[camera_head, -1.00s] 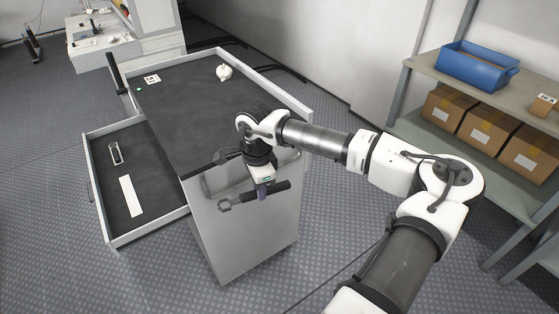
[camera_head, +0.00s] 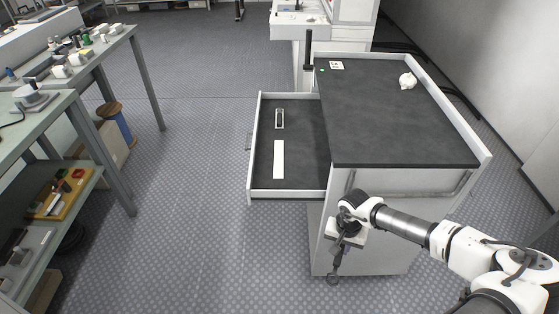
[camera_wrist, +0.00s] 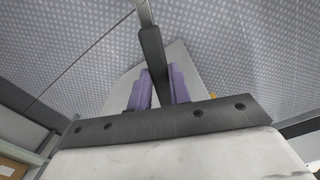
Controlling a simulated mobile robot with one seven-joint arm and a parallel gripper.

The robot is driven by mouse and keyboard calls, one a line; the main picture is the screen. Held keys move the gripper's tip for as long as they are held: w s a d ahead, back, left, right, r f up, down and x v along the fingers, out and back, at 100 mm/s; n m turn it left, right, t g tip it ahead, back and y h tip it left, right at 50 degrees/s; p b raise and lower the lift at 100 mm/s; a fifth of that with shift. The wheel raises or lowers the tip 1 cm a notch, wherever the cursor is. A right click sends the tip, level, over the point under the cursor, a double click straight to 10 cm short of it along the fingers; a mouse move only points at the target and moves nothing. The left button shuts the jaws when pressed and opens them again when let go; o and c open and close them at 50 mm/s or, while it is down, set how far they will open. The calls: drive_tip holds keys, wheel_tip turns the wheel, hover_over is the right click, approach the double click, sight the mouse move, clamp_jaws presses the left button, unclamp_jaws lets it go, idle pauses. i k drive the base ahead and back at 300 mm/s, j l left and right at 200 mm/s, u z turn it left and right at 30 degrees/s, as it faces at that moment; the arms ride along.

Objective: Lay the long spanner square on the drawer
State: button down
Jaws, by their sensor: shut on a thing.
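My gripper (camera_head: 341,236) is shut on a dark spanner (camera_head: 335,266) in front of the cabinet's near side. The drawer (camera_head: 308,143) is pulled out from the cabinet's left side. Its dark floor bears a white strip (camera_head: 278,160) and a small metal frame-shaped piece (camera_head: 279,118). My gripper is to the right of the drawer, nearer to me and lower.
The cabinet (camera_head: 400,130) has a dark top with a raised rim, bearing a white lump (camera_head: 407,80) and a marked card (camera_head: 336,65). A black post (camera_head: 308,48) stands at its back left corner. Benches (camera_head: 95,60) line the left. Floor left of the drawer is clear.

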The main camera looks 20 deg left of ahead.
sight(278, 158)
drive_tip(key=j, duration=0.55)
drive_tip(key=k+j, duration=0.15)
drive_tip(key=j, duration=1)
drive_tip(key=k, duration=0.05)
